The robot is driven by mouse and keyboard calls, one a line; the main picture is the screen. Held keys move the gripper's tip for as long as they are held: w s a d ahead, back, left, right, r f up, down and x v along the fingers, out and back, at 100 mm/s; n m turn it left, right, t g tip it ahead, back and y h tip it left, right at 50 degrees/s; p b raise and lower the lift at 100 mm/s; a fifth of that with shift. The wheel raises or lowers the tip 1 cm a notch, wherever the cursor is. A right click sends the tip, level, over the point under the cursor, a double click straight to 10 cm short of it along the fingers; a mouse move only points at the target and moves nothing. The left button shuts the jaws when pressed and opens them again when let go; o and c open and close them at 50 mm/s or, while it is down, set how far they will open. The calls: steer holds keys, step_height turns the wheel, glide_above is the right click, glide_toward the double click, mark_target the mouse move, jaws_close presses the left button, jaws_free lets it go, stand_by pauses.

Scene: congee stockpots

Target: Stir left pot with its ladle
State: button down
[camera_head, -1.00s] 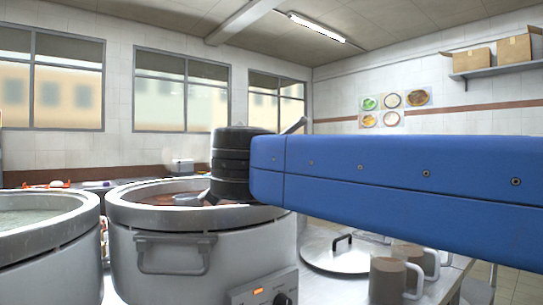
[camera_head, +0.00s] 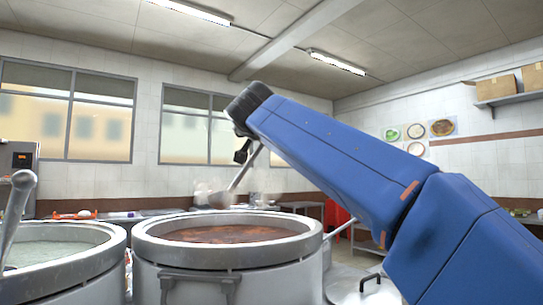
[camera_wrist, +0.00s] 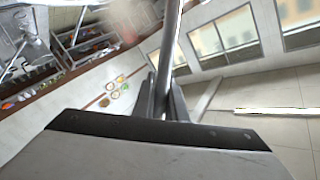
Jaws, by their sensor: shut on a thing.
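The left pot (camera_head: 95,246) is a large grey stockpot at the left edge, partly cut off, with pale greenish-white contents. A ladle (camera_head: 17,210) stands in it, its grey handle slanting up at the far left. The right pot (camera_head: 166,250) holds red-brown contents (camera_head: 225,234). My gripper (camera_head: 243,153) is raised above the right pot, shut on another metal ladle (camera_head: 232,186). That ladle tilts down to the left, its bowl (camera_head: 220,200) above the right pot's back rim. In the wrist view, its handle (camera_wrist: 167,60) runs between the two fingers (camera_wrist: 163,98).
A round lid (camera_head: 365,290) lies on the counter right of the right pot, partly hidden by my arm. A back counter (camera_head: 150,217) with small items runs below the windows. The space above both pots looks clear, apart from faint steam and the ladles.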

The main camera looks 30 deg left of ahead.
steer(key=shift+w+a+r+n+g+y, duration=0.35)
steer(key=shift+a+r+n, duration=0.2)
steer(key=shift+r, duration=0.1)
steer(key=shift+w+a+r+n+g+y, duration=0.25)
steer(key=shift+a+r+n+y, duration=0.1)
steer(key=shift+a+r+n, duration=0.2)
steer(key=shift+d, duration=0.1)
step_height(320, 180, down, 17)
stand_by(0.6)
steer(key=shift+s, duration=0.1)
stand_by(0.4)
